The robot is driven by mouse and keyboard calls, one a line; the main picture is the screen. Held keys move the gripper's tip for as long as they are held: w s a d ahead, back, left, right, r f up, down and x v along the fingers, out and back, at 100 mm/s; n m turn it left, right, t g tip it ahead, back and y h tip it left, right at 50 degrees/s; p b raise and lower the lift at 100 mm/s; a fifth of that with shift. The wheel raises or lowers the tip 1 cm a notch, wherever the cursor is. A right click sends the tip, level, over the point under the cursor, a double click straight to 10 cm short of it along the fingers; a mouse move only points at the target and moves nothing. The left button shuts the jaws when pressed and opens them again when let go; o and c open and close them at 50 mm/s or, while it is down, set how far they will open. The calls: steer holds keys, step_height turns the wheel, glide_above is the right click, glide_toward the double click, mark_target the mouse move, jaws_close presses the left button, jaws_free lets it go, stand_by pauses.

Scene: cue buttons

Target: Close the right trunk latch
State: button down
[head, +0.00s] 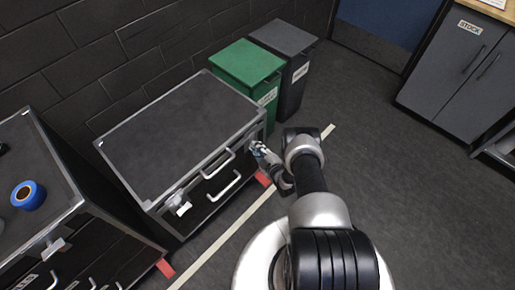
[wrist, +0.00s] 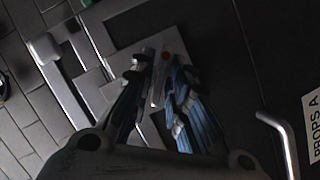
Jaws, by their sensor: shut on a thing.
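The black trunk (head: 180,135) with metal edges stands against the wall in the head view. Its left latch (head: 181,206) is a pale piece on the front face. My gripper (head: 262,153) is at the front face's right end and hides the right latch in the head view. In the wrist view, my gripper (wrist: 158,85) has its blue-grey fingers close on both sides of a narrow metal piece with a red dot, the right latch (wrist: 160,72). The fingers are shut on it. A grey plate (wrist: 152,130) lies behind the fingers. Whether the latch is fastened I cannot tell.
The trunk has a metal handle (head: 222,186), also in the wrist view (wrist: 278,135). A green bin (head: 245,65) and a dark bin (head: 290,75) stand just beyond its right side. Another trunk (head: 45,185) with blue tape (head: 28,195) is at left. The floor at right is clear.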

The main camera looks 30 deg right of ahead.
steer(key=shift+f+n+t+h, duration=0.1)
steer(key=shift+n+t+h, duration=0.6)
steer(key=shift+n, duration=1.1)
steer(key=c, duration=1.8)
jaws_free()
steer(key=shift+o, duration=0.2)
steer(key=s+r, duration=0.1)
steer(key=s, duration=1.1)
steer(key=shift+a, duration=0.2)
